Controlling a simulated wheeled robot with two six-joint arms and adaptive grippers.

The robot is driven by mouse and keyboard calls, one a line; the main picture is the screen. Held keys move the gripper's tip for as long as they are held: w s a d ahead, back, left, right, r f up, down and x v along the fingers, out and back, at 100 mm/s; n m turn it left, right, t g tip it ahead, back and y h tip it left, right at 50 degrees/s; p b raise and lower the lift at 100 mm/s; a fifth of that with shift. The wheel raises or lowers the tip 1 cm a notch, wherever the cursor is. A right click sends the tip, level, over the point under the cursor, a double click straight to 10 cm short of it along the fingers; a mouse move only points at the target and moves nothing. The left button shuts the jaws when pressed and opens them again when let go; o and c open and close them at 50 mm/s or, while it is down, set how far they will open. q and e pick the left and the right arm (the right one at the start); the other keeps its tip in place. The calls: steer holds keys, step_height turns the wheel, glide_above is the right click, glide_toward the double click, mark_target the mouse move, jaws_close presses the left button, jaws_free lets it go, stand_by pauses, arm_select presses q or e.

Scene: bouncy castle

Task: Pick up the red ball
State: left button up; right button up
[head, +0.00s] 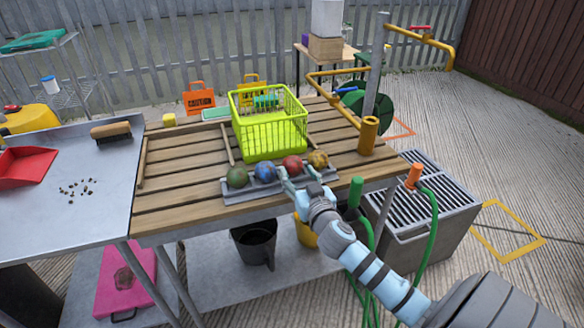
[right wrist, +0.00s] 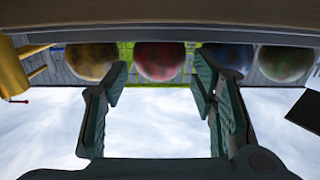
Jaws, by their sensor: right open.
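The red ball (head: 292,165) sits in a grey rack (head: 262,188) at the front edge of the slatted wooden table, between the blue ball (head: 265,172) and the yellow ball (head: 317,159). A green ball (head: 237,177) is at the rack's left end. My right gripper (head: 298,178) is open and empty, close in front of the red ball. In the right wrist view the red ball (right wrist: 160,62) shows in the gap between the fingers, with the yellow ball (right wrist: 91,61) and blue ball (right wrist: 228,60) just outside them. Contact is not visible. My left gripper is not in view.
A lime-green basket (head: 270,135) stands right behind the rack. A metal table (head: 60,195) with a red dustpan (head: 25,172) and a brush (head: 110,130) adjoins on the left. A black bucket (head: 255,243) is below.

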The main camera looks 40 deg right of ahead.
mark_target(296, 170)
steer(key=x, duration=0.4)
steer(key=c, duration=0.5)
steer(key=shift+r, duration=0.1)
steer(key=shift+c, duration=0.2)
